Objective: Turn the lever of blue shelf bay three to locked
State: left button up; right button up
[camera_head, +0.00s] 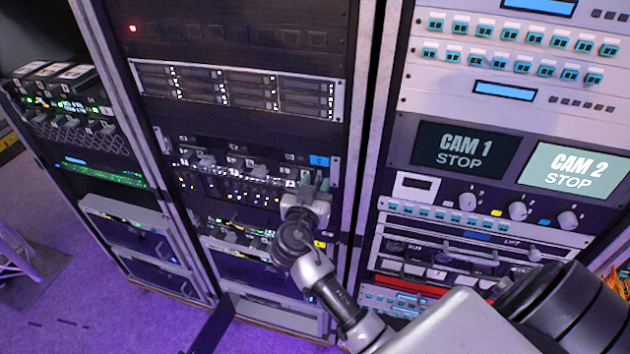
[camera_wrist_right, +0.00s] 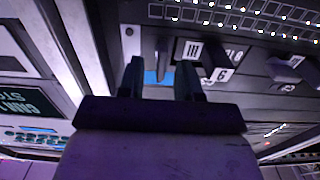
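The shelf with the blue label (camera_head: 320,160) is in the middle rack in the head view. My right gripper (camera_head: 314,184) is at its right end and hides part of the front there. In the right wrist view, my right gripper (camera_wrist_right: 160,82) is open. A narrow grey lever (camera_wrist_right: 161,56) stands between its fingertips, with visible gaps on both sides. Part of a blue label (camera_wrist_right: 151,77) shows behind the fingers. A plate marked III (camera_wrist_right: 192,50) is just right of the lever. My left gripper is not in view.
A lower shelf with a yellow label (camera_head: 319,244) is just below my right gripper. Other handles (camera_head: 206,160) stick out along the blue-label shelf to the left. The right rack has CAM 1 (camera_head: 465,150) and CAM 2 screens (camera_head: 574,172) and several knobs (camera_head: 518,211).

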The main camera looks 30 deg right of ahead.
jog(key=shift+c, duration=0.4)
grip_shut()
